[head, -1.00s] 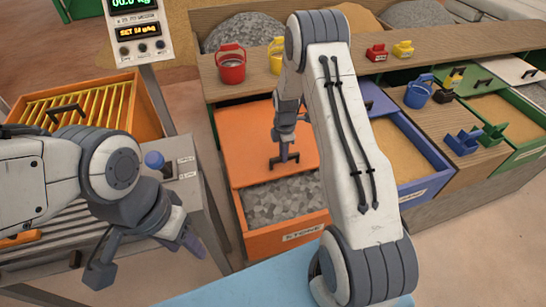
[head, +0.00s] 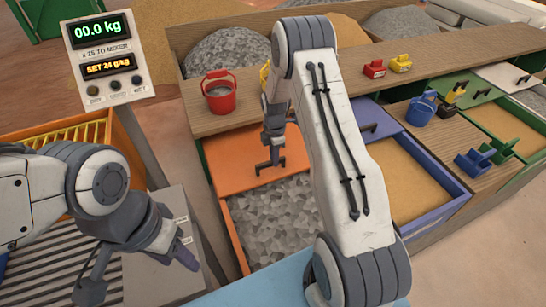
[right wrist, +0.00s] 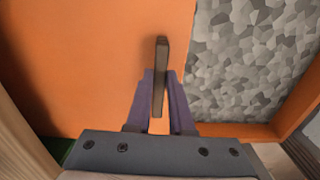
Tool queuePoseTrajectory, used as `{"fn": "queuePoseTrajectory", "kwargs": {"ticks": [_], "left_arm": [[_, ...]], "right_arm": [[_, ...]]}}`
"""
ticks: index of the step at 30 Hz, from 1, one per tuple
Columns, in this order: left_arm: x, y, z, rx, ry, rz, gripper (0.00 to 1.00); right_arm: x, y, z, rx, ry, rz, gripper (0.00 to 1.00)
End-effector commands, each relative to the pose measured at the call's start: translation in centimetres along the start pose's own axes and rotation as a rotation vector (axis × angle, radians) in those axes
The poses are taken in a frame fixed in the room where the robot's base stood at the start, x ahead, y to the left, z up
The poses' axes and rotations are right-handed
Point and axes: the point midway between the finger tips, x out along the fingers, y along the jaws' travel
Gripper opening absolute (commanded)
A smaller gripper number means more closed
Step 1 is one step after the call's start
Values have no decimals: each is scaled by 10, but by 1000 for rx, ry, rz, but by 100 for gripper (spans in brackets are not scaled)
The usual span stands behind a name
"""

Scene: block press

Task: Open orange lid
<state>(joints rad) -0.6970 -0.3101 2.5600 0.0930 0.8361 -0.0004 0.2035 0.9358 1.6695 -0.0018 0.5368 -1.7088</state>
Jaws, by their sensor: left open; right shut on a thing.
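The orange lid (head: 236,161) lies over the back part of the orange stone bin, and grey stones (head: 270,215) show in the open front part. My right gripper (head: 273,155) is shut on the lid's dark handle (head: 266,167). In the right wrist view, the handle (right wrist: 160,75) stands between the two purple fingers (right wrist: 160,100), with the orange lid (right wrist: 90,60) on the left and grey stones (right wrist: 250,60) on the right. My left gripper (head: 135,270) is open and empty at the lower left, away from the bin.
A red bucket (head: 219,93) stands on the wooden shelf (head: 330,75) behind the bin. A scale display (head: 108,55) stands at the left.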

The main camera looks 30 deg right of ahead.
Motion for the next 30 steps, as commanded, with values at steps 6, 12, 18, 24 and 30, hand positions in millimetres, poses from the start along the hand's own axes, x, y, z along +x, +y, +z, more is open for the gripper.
{"fn": "queuePoseTrajectory", "kwargs": {"ticks": [6,12,18,24,30], "left_arm": [[0,0,0,0,0,0,50],[0,0,0,0,0,0,50],[1,0,0,0,0,0,50],[7,-1,0,0,0,0,50],[14,-1,1,0,0,0,50]], "right_arm": [[-1,6,-16,-20,-1,4,35],[-1,6,-19,-23,0,2,50],[-3,6,-18,-21,0,3,50],[-30,7,-18,-21,0,8,50],[-70,7,-18,-22,0,7,50]]}}
